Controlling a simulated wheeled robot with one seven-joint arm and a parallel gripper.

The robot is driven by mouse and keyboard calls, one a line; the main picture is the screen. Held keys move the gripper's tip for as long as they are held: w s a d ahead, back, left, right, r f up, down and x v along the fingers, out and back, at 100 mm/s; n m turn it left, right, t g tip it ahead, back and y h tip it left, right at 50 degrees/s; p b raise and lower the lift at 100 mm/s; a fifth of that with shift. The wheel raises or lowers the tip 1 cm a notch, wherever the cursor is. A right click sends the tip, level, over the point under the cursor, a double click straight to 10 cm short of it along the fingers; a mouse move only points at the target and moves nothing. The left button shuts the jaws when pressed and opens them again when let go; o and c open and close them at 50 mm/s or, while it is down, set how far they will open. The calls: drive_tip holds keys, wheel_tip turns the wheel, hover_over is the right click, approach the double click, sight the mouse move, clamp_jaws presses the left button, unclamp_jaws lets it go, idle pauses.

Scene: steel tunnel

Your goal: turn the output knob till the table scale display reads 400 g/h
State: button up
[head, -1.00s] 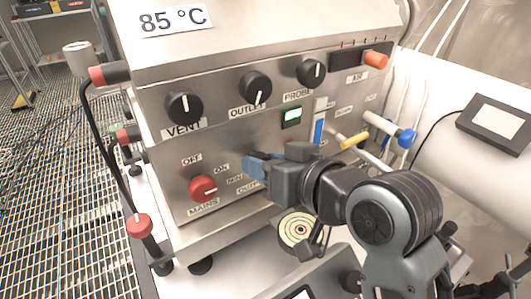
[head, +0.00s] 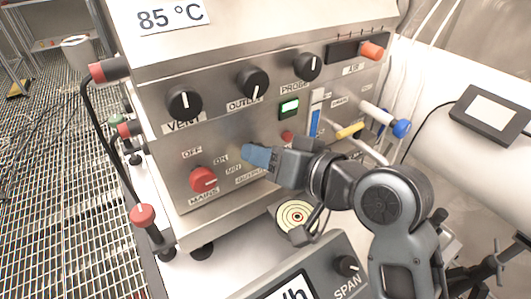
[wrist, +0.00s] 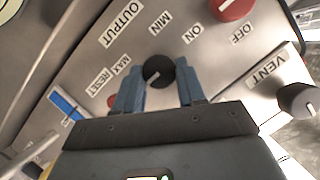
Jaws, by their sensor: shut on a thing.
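The output knob (wrist: 158,70) is small, round and dark, with a pale mark on its face. In the wrist view it sits between the blue fingertips of my gripper (wrist: 160,86), which is shut on it. The OUTPUT label (wrist: 122,24), MIN label (wrist: 160,22) and MAX label (wrist: 122,65) are near it. In the head view my gripper (head: 258,156) is at the panel's lower front and hides the knob. The table scale (head: 318,272) is at the bottom edge; its display (head: 290,291) shows only part of "/h", and the number is out of frame.
The red MAINS knob (head: 203,179) is left of my gripper. The VENT knob (head: 184,102), OUTLET knob (head: 253,82) and PROBE knob (head: 307,67) are above. A round target-patterned disc (head: 297,216) lies below my arm. A valve with a blue end (head: 401,128) is at the right.

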drive_tip(key=o, duration=1.1)
drive_tip(key=shift+c, duration=0.2)
drive_tip(key=v, duration=0.8)
drive_tip(key=shift+b, duration=0.35)
drive_tip(key=shift+f, duration=0.1)
